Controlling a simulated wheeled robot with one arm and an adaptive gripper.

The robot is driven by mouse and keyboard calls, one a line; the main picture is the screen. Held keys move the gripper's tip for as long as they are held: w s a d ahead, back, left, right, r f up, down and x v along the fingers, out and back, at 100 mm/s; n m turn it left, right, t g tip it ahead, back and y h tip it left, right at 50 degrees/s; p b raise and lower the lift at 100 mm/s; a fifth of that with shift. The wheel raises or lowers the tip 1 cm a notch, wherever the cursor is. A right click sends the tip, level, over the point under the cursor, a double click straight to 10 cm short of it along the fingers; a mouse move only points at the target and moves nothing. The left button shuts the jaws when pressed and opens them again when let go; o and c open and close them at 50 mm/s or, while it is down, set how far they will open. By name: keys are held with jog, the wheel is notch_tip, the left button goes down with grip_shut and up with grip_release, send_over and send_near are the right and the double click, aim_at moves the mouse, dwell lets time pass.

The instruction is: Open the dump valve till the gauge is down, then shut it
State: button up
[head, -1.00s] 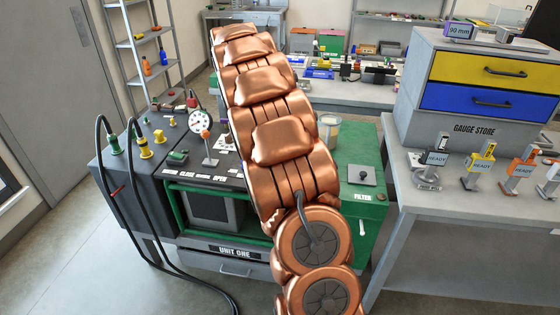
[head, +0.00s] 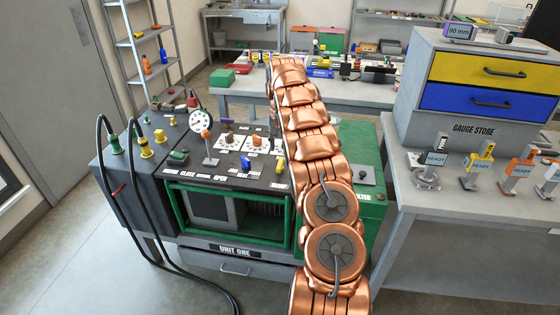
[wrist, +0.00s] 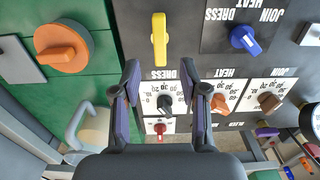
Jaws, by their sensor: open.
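The white round pressure gauge (head: 200,122) stands at the left of the UNIT ONE cart's top; its needle is too small to read. A lever with an orange ball (head: 207,134) stands in front of it, behind the CLOSE and OPEN labels. My gripper (wrist: 165,80) is open and empty, above the panel, its fingers either side of a dial with a dark knob (wrist: 165,103). In the head view my arm hides it. An orange handle on a round base (wrist: 65,48) sits on green metal, left of my fingers.
The panel carries a yellow knob (head: 280,165), a blue knob (head: 246,163) and an orange knob (head: 256,141). A small red knob (wrist: 160,130) lies beyond my fingers. Black hoses (head: 140,215) hang at the cart's left. The gauge store table (head: 450,205) stands to the right.

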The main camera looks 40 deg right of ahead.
aim_at(280, 163)
notch_tip(280, 163, down, 7)
jog(key=shift+f+p, duration=0.15)
jog(key=shift+p, duration=0.9)
grip_shut()
